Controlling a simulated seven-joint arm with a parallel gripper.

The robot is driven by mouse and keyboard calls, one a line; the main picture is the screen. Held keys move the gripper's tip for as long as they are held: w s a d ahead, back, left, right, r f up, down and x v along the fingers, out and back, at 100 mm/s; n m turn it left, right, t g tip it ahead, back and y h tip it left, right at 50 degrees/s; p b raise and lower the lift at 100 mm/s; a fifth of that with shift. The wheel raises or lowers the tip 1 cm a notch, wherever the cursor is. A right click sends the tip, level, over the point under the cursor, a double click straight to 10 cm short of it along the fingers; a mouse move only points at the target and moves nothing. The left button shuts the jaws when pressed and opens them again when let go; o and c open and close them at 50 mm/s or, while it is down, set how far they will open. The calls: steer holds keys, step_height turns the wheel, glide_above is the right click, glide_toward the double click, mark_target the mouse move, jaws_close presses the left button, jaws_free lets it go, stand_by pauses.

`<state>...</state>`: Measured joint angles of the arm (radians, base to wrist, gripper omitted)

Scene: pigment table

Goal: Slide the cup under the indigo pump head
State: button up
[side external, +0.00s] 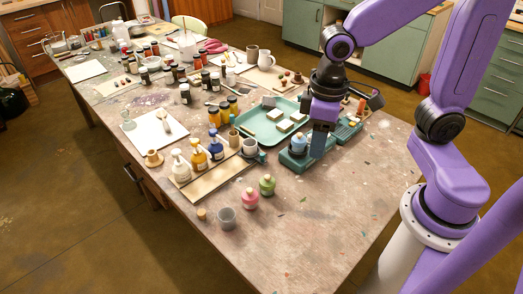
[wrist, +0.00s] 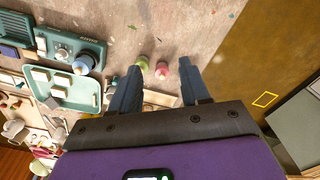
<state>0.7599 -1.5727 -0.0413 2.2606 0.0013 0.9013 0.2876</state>
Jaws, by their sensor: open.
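The indigo pump bottle (side external: 215,149) stands on a wooden board, right of a yellow pump bottle (side external: 198,156) and a white one (side external: 180,168). My gripper (side external: 318,154) hangs above the green device, right of and well away from the cup. In the wrist view my gripper (wrist: 160,69) is open and nothing is held.
A light-blue bottle (side external: 299,143) sits on the green device (side external: 297,160). A teal tray (side external: 262,116) lies behind. The front-right tabletop is clear.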

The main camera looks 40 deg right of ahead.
steer(key=w+f+m, duration=0.2)
steer(key=w+m, duration=0.5)
steer(key=w, duration=0.6)
steer(key=m, duration=0.8)
glide_toward(262, 154)
step_height(262, 154, down, 8)
steer(key=shift+f, duration=0.15)
